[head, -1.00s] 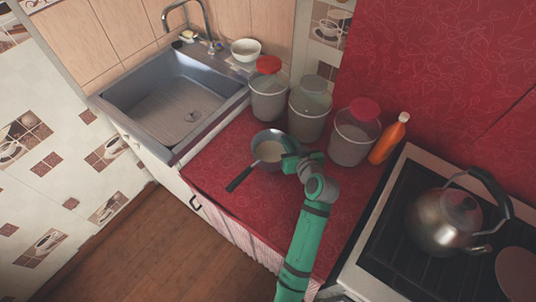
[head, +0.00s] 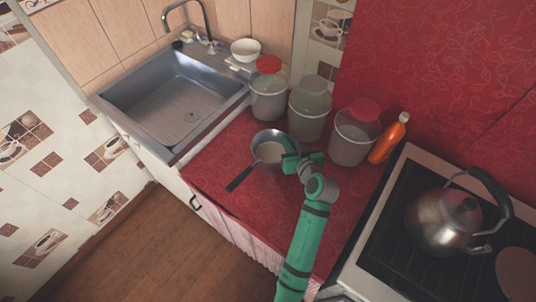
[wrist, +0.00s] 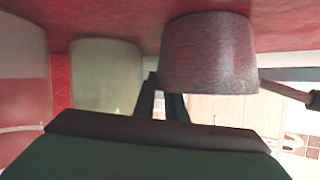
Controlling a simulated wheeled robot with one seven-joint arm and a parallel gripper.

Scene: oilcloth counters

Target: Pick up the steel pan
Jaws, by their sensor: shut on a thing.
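The steel pan (head: 268,152) is on or just above the red counter by the sink, its dark handle (head: 238,180) pointing to the lower left. My gripper (head: 292,160) is at the pan's right side, shut on its rim. In the wrist view, the pan (wrist: 208,55) appears upside down below the red surface, and the fingers (wrist: 162,100) meet its edge at the left. Whether the pan's base touches the counter is hard to tell.
Lidded containers (head: 309,112) stand close behind the pan, with an orange bottle (head: 389,138) to their right. The sink (head: 180,105) is to the left. A kettle (head: 445,220) sits on the stove at the right. The counter's front left is clear.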

